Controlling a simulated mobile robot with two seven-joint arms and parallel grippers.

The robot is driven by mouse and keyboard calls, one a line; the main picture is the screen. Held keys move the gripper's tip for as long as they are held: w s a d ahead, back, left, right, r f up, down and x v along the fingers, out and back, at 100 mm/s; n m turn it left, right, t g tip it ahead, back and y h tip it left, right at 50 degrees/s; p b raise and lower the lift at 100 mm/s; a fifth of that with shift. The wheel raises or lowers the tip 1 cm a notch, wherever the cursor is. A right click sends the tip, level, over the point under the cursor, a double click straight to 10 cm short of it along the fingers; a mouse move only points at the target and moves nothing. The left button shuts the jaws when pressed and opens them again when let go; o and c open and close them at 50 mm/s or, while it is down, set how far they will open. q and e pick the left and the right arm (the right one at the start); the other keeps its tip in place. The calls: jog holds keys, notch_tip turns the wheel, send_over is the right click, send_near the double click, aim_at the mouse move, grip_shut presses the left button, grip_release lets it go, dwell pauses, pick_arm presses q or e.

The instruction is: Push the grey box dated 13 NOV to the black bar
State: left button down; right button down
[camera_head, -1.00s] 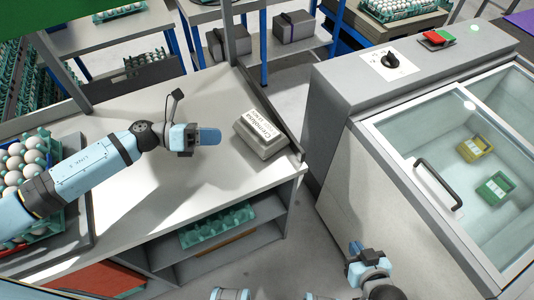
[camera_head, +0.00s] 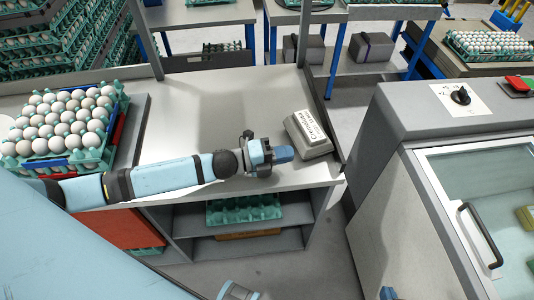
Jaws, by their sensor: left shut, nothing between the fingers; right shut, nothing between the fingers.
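The grey box (camera_head: 320,152) with a white label lies on the grey worktop (camera_head: 190,110) near its right end. Large print shows on the label, but I cannot read a date. A dark bar (camera_head: 318,98) runs along the worktop's right edge, close beside the box. I cannot tell whether they touch. My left gripper (camera_head: 286,154) is shut and empty, low over the worktop, just left of the box's near end. I cannot tell whether its tips touch the box. My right gripper (camera_head: 388,293) shows only as a blue tip at the bottom edge, shut.
A tray of eggs (camera_head: 118,100) stands at the worktop's left. A grey machine (camera_head: 400,110) with a glass lid stands to the right, across a gap. A green egg tray (camera_head: 243,209) lies on the shelf below. The worktop's middle is clear.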

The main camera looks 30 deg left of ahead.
aim_at(307, 138)
pick_arm(q)
jog(key=w, duration=0.1)
jog(key=w+d, duration=0.1)
jog(key=w, duration=0.2)
jog(key=shift+d, duration=0.35)
jog(key=shift+w+d, duration=0.1)
jog(key=shift+w, duration=0.45)
jog(key=shift+w, duration=0.95)
jog(key=shift+s, duration=0.1)
